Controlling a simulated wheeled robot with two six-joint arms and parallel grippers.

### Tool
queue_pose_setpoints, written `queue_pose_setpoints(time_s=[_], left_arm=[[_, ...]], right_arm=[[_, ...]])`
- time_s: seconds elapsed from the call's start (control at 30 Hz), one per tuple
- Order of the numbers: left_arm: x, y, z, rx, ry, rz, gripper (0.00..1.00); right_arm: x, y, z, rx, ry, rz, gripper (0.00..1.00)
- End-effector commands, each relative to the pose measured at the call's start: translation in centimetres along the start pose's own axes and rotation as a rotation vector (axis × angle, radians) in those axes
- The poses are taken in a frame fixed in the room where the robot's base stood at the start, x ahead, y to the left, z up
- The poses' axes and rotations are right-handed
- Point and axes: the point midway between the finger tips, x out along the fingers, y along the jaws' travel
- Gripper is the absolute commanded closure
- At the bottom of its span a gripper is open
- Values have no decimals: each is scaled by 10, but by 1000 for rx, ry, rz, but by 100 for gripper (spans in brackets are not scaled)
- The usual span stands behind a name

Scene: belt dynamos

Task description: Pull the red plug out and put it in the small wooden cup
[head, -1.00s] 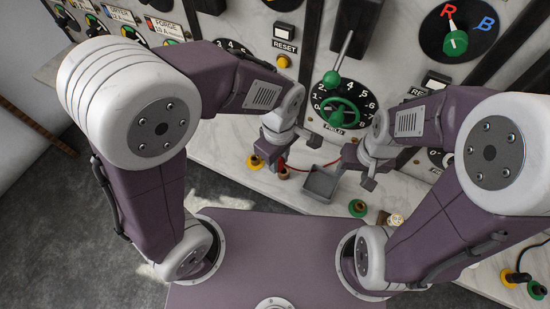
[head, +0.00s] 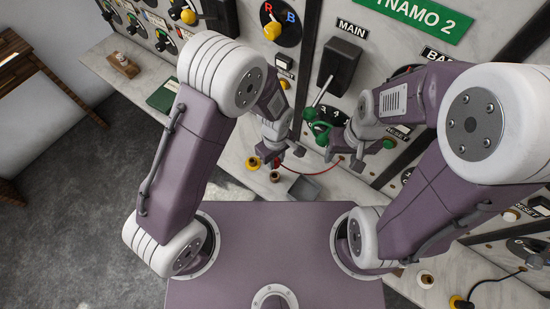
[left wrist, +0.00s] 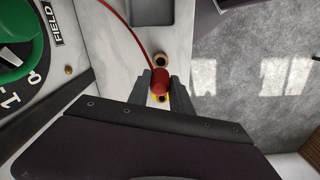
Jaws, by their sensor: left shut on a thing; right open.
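My left gripper (head: 272,160) is shut on the red plug (left wrist: 161,80), which shows between its fingers (left wrist: 161,92) in the left wrist view. A red cord runs up from the plug. The yellow socket (head: 253,163) is beside the left gripper; in the left wrist view its yellow ring (left wrist: 155,98) shows just below the plug, partly covered. I cannot tell whether the plug's tip is clear of it. The small wooden cup (head: 275,177) stands close by on the shelf; its round rim (left wrist: 154,61) shows beyond the plug. My right gripper (head: 333,153) is open, near the green handwheel.
A grey tray (head: 304,188) lies right of the cup. The red cord (head: 325,171) crosses the marble shelf to the right. The upright panel with a green handwheel (head: 318,132) and lever stands behind. A green book (head: 164,95) lies farther left on the shelf.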

Motion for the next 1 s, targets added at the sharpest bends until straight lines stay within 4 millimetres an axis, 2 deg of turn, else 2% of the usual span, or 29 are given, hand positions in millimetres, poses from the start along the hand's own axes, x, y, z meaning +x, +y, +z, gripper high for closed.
queue_pose_setpoints(time_s=[0.5,1.0], left_arm=[[54,0,0,-1,0,-1,100],[56,0,0,-1,0,0,100]], right_arm=[[43,1,4,0,0,0,45],[43,1,4,0,0,0,45]])
